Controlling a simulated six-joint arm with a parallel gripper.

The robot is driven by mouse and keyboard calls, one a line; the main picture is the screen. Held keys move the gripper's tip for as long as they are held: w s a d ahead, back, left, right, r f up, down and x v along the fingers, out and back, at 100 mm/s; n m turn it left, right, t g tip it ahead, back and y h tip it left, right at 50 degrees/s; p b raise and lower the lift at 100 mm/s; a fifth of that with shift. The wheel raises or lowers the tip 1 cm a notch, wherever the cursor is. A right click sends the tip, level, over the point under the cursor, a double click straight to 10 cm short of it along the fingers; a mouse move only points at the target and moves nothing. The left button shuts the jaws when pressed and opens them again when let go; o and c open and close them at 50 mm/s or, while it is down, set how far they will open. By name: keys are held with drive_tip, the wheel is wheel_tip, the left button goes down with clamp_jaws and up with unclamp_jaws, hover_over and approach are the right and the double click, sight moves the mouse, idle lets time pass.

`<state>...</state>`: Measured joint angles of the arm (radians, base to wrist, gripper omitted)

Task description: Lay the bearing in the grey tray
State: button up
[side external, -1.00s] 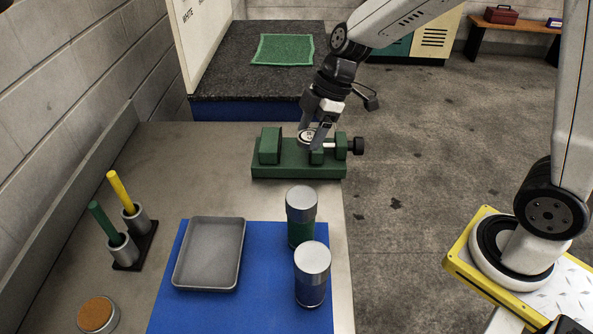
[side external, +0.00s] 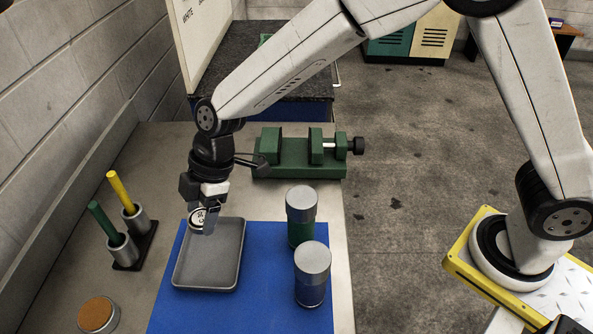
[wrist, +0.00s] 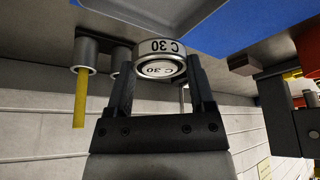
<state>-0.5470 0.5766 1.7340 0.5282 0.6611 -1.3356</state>
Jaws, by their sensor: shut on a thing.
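My gripper (side external: 203,222) is shut on the bearing (side external: 197,216), a silver ring with a white marked face. In the wrist view the bearing (wrist: 160,62) sits between the two fingertips and reads "C 30". The grey tray (side external: 208,282) lies on the blue mat. In the side view my gripper and the bearing are over the tray's far left part. Whether the bearing touches the tray cannot be told. My fingers partly hide the tray's far rim.
Two lidded canisters, one green (side external: 301,217) and one blue (side external: 311,275), stand right of the tray on the blue mat (side external: 262,302). A holder with a green and a yellow stick (side external: 121,187) stands left. A green vise (side external: 297,164) sits behind. A round brown-topped tin (side external: 97,314) is front left.

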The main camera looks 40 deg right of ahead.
sight(210, 257)
drive_tip(key=shift+a+f, duration=0.1)
drive_tip(key=shift+f, duration=4.95)
drive_tip(key=o, duration=1.3)
drive_tip(key=shift+f, duration=0.15)
drive_tip(key=v, duration=1.2)
